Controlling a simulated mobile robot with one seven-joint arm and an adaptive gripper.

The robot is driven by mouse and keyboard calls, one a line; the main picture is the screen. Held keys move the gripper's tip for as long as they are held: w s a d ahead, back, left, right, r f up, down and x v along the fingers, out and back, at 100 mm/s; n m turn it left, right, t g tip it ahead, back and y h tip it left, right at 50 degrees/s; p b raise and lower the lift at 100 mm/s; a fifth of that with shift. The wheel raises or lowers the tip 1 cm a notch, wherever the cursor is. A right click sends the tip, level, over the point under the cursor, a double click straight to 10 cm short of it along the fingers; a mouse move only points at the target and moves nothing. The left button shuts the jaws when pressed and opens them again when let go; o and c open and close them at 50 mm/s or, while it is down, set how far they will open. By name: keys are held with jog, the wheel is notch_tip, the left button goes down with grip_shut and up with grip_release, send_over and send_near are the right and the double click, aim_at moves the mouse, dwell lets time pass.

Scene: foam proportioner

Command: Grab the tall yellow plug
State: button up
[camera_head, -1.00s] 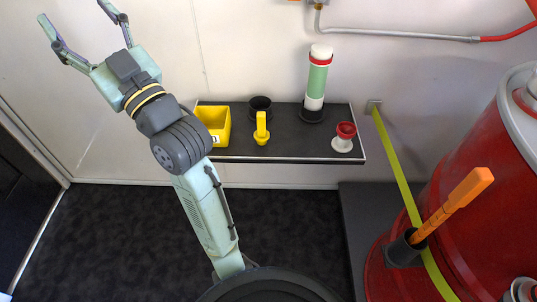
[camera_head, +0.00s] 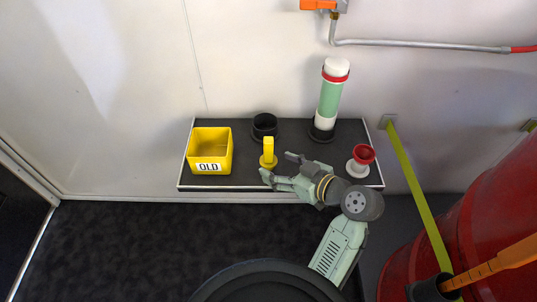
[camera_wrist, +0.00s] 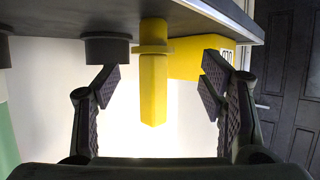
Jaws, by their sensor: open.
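The tall yellow plug (camera_head: 268,150) stands upright on the dark shelf, with a round collar near its base. In the wrist view, which looks upside down, the plug (camera_wrist: 153,85) points downward between my two fingers. My gripper (camera_head: 276,167) is open and empty at the shelf's front, with its fingertips close to the plug. In the wrist view my gripper (camera_wrist: 160,87) has a clear gap on each side of the plug. I see no contact.
A yellow bin marked OLD (camera_head: 210,140) stands left of the plug. A black cup (camera_head: 264,124) is just behind it. A green and white cylinder (camera_head: 330,98) and a red and white piece (camera_head: 361,160) stand to the right on the shelf (camera_head: 238,177).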

aim_at(273, 162)
jog(key=shift+w+d+f+p+x, duration=0.1)
jog(key=shift+p+x, duration=0.05)
jog(key=shift+x, duration=0.85)
jog(key=shift+w+d+f+p+x, duration=0.1)
jog(key=shift+p+x, duration=0.1)
jog(key=shift+x, duration=0.8)
jog(key=shift+d+p+x, duration=0.15)
jog(key=shift+x, duration=0.9)
jog(key=shift+c, duration=0.6)
jog(key=c, duration=1.2)
jog(key=shift+o, duration=0.2)
jog(key=shift+r, duration=0.1)
